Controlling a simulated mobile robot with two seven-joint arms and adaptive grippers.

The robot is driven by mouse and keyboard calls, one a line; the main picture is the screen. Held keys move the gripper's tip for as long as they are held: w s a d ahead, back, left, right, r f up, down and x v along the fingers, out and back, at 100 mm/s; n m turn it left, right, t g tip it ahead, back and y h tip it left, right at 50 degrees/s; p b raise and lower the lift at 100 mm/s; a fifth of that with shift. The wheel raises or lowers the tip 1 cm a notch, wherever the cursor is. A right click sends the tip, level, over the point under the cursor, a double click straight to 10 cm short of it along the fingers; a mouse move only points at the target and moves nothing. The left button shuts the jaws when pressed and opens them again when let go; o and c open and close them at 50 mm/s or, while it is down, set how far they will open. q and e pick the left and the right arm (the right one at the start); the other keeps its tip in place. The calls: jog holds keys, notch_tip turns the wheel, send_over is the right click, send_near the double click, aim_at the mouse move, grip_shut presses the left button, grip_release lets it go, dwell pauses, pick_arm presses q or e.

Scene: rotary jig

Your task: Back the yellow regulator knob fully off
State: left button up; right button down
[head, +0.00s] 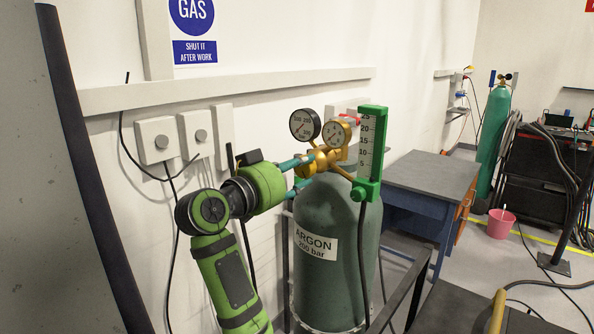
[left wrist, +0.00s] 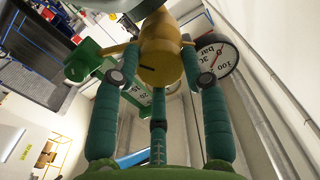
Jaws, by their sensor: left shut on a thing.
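The yellow regulator knob (left wrist: 160,64) faces my left wrist camera and has a dark line on its face. In the head view the brass-yellow regulator (head: 326,158) sits on top of the green argon cylinder (head: 322,240), with two round gauges (head: 305,125) above it. My left gripper (head: 304,172) reaches in from the left with its teal fingers at the knob. In the left wrist view the gripper (left wrist: 158,72) has a fingertip on each side of the knob and is shut on it. The knob is mostly hidden by the fingers in the head view. My right gripper is not seen.
A green flowmeter (head: 371,150) with a scale stands just right of the regulator. Dark hoses hang beside the cylinder. The wall with switch boxes (head: 158,140) is close behind. A grey-topped blue table (head: 425,178) stands to the right.

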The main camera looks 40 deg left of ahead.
pick_arm(q)
jog(key=n, duration=1.4)
jog(key=shift+n, duration=0.4)
jog(key=n, duration=0.3)
jog(key=shift+n, duration=0.3)
jog(key=n, duration=0.3)
jog(key=shift+n, duration=0.3)
jog(key=n, duration=0.3)
jog(key=shift+n, duration=2.2)
